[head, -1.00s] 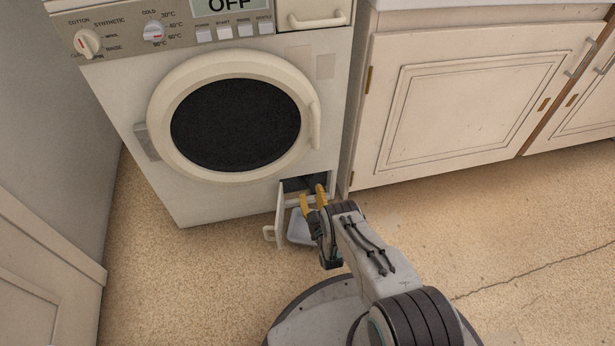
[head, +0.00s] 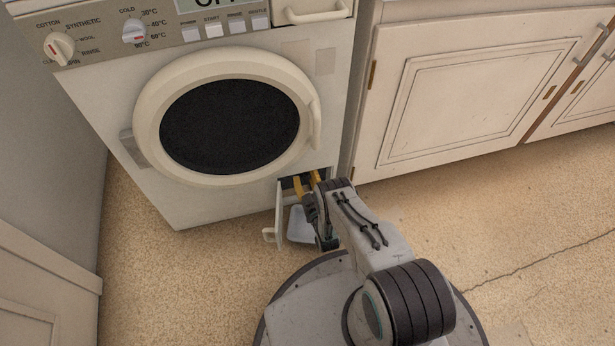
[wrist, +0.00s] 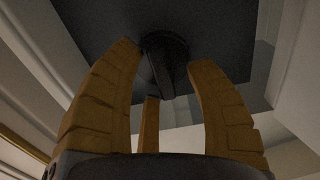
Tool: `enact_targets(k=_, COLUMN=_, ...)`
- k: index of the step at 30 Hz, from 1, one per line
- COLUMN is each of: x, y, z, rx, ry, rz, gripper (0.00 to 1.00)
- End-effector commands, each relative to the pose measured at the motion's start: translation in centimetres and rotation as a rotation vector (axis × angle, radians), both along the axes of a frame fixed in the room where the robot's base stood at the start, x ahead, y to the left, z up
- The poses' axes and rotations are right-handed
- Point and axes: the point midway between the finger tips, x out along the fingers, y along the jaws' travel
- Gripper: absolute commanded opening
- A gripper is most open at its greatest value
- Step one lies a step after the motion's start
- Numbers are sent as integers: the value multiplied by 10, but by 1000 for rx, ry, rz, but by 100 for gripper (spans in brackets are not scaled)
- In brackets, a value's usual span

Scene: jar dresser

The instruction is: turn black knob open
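The black knob (wrist: 163,62) shows in the wrist view inside a dark recess, with a raised grip bar across it. My gripper (wrist: 165,75) has yellow fingers spread apart, with the knob between and just beyond their tips. I cannot tell whether any finger touches it. In the head view my gripper (head: 307,183) reaches into the small opening at the washing machine's lower right. The knob is hidden there by the gripper and the dark opening.
The small hatch door (head: 279,215) hangs open left of the gripper. A pale grey tray (head: 299,225) lies on the floor below. The washing machine (head: 160,195) has its round door (head: 145,120) shut. A cupboard (head: 400,150) stands to the right.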

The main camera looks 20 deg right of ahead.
Motion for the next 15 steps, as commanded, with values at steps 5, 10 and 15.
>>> enact_targets(k=5, x=0, y=0, z=0, rx=0, ry=0, rz=0, gripper=32)
enact_targets(k=10, x=0, y=0, z=0, rx=0, ry=0, rz=0, gripper=17)
enact_targets(k=15, x=0, y=0, z=0, rx=0, ry=0, rz=1, gripper=1)
